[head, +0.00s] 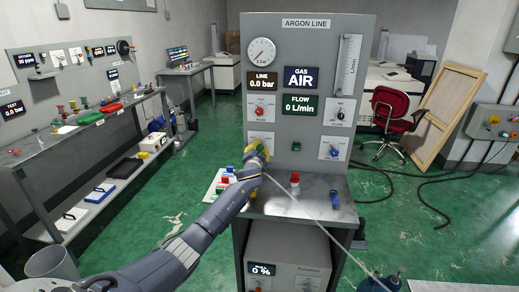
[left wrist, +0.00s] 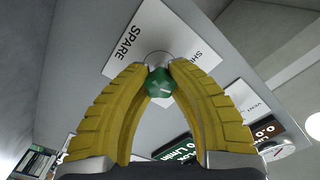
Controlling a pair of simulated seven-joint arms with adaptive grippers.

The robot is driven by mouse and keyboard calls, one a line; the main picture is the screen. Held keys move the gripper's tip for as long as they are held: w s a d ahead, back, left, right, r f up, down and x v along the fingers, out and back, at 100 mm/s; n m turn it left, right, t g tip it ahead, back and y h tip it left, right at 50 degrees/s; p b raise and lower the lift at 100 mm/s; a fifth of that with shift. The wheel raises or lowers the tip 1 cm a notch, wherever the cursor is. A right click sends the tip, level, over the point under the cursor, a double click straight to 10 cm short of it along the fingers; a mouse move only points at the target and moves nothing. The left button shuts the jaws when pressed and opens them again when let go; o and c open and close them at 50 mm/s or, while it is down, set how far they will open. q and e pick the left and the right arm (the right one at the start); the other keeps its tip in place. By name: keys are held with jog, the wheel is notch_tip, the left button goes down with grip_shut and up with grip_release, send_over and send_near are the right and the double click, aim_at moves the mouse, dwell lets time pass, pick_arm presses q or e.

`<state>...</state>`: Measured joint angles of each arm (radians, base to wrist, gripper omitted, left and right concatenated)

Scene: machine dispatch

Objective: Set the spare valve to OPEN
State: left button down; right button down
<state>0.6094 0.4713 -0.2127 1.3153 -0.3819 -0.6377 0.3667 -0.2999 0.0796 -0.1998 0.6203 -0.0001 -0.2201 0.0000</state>
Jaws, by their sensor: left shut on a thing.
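The spare valve's green knob (left wrist: 160,82) shows in the left wrist view, in front of a white plate (left wrist: 140,40) marked SPARE and, partly covered, SH. A pale mark shows on the knob; I cannot tell which setting it points to. My left gripper (left wrist: 160,70) is shut on the knob, with one yellow finger on each side. In the head view, my left gripper (head: 257,150) is at the lower left of the ARGON LINE panel (head: 300,66) and hides the knob. The OPEN wording is not readable.
On the panel, a red knob (head: 260,111) is above my gripper, a green button (head: 296,147) beside it, and a blue knob (head: 334,152) further right. A red-topped item (head: 295,180) stands on the shelf below. A thin pale line crosses in front.

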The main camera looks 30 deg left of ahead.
pick_arm(q)
jog(key=m, duration=0.6)
jog(key=shift+f, duration=0.1)
jog(key=m, duration=0.6)
jog(key=shift+a, duration=0.1)
jog(key=shift+m, duration=0.3)
jog(key=c, duration=1.1)
grip_release()
jog(key=shift+o, duration=0.2)
jog(key=shift+s, duration=0.1)
jog(key=v, duration=1.2)
